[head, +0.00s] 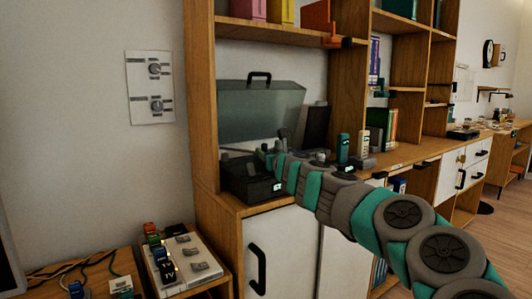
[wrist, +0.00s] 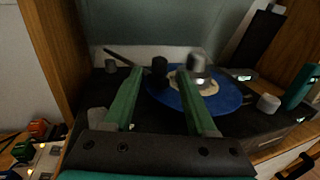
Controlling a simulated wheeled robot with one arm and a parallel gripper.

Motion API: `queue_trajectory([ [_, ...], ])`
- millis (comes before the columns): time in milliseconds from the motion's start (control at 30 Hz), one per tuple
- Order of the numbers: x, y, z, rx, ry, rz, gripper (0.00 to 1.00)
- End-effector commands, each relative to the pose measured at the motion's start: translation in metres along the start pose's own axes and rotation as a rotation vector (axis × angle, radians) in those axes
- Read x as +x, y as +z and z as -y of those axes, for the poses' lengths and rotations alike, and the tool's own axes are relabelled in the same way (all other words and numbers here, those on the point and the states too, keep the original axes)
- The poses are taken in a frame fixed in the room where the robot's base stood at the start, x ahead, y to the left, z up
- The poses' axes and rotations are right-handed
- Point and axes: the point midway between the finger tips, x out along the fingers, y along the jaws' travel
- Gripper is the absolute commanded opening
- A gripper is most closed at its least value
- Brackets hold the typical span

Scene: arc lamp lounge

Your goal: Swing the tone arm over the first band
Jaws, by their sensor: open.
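The dark record player (head: 245,184) stands on the cabinet top under a raised grey-green lid (head: 258,112). In the wrist view a blue record (wrist: 222,97) with a cream label lies on its dark deck (wrist: 262,122). A thin dark bar (wrist: 120,57), perhaps the tone arm, slants at the back left of the deck. My gripper (wrist: 159,73) is open over the deck, its green fingers on either side of a dark upright knob (wrist: 159,66). I cannot tell whether they touch it. In the head view my arm hides much of the player.
A grey cylinder (wrist: 196,66) stands near the record's label. A teal canister (head: 343,148) stands right of the player. Wooden shelf uprights (head: 202,100) flank the niche. A panel with colored switches (head: 182,257) lies on the lower surface at left.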

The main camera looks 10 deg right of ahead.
Motion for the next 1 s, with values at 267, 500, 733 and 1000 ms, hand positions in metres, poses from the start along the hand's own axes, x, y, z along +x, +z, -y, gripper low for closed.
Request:
queue_trajectory([
  [267, -0.026, 0.0, 0.0, 0.001, 0.001, 0.001, 0.57],
  [500, -0.032, -0.001, -0.002, -0.001, 0.003, -0.001, 0.57],
  [733, -0.032, 0.0, -0.002, -0.002, 0.003, -0.001, 0.57],
  [1000, -0.06, 0.04, -0.053, -0.233, 0.14, 0.075, 0.57],
])
